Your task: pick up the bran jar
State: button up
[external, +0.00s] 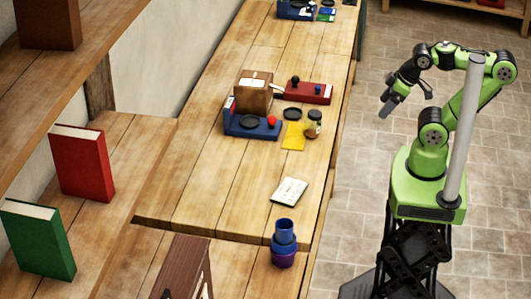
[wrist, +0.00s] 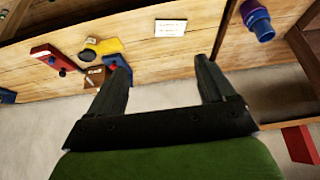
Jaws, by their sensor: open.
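I cannot read any label on the jar. My gripper (external: 407,101) is off to the right of the table, over the floor, well apart from the jar. In the wrist view my gripper (wrist: 161,67) has its two fingers spread, with nothing between them.
A blue scale-like device (external: 252,130), a brown box (external: 254,92), a red device (external: 308,92) and a dark disc (external: 292,113) crowd the jar's left and far side. A paper card (external: 289,191) and blue-purple cups (external: 284,243) are nearer. Bare tabletop lies between.

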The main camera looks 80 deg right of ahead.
jog(key=shift+o, duration=1.1)
